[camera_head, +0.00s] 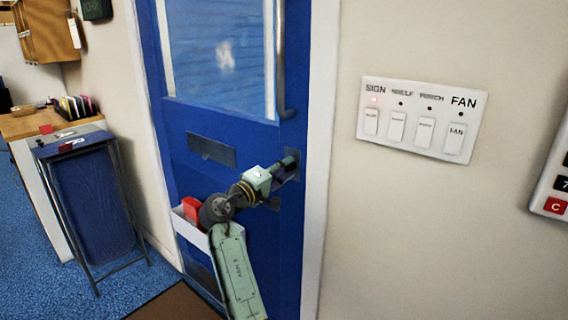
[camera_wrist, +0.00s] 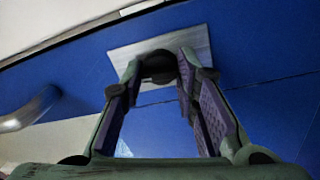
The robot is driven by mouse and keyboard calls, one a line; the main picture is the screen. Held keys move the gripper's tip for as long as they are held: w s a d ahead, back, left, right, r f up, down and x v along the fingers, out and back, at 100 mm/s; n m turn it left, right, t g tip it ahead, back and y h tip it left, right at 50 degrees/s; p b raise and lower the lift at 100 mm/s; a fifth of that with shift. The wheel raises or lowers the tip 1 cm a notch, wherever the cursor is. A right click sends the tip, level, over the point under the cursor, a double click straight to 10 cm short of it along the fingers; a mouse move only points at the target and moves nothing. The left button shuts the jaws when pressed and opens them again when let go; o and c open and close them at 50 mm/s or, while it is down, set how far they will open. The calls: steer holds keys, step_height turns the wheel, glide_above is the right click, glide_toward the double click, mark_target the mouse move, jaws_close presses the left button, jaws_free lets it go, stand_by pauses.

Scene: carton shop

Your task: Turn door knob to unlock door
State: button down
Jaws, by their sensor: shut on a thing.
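The blue door (camera_head: 205,125) with a window in its upper part stands shut in its white frame in the head view. The dark door knob (camera_wrist: 158,66) sits on a grey metal plate (camera_wrist: 197,40) in the wrist view. My gripper (camera_wrist: 160,72) reaches to the plate with its two purple-padded fingers on either side of the knob, shut on it. In the head view my gripper (camera_head: 284,168) is at the door's right edge and hides most of the knob. Whether the lock has turned cannot be told.
A long vertical pull handle (camera_head: 280,60) is above the knob. A mail slot (camera_head: 211,151) and a white box (camera_head: 190,232) with a red item are on the door. A switch panel (camera_head: 420,118) is on the right wall. A blue hamper (camera_head: 90,205) stands left.

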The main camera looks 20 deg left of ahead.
steer(key=shift+a+n+p, duration=0.1)
steer(key=shift+n+p, duration=0.2)
steer(key=shift+n, duration=0.4)
steer(key=c, duration=1.3)
jaws_free()
steer(key=v, duration=1.2)
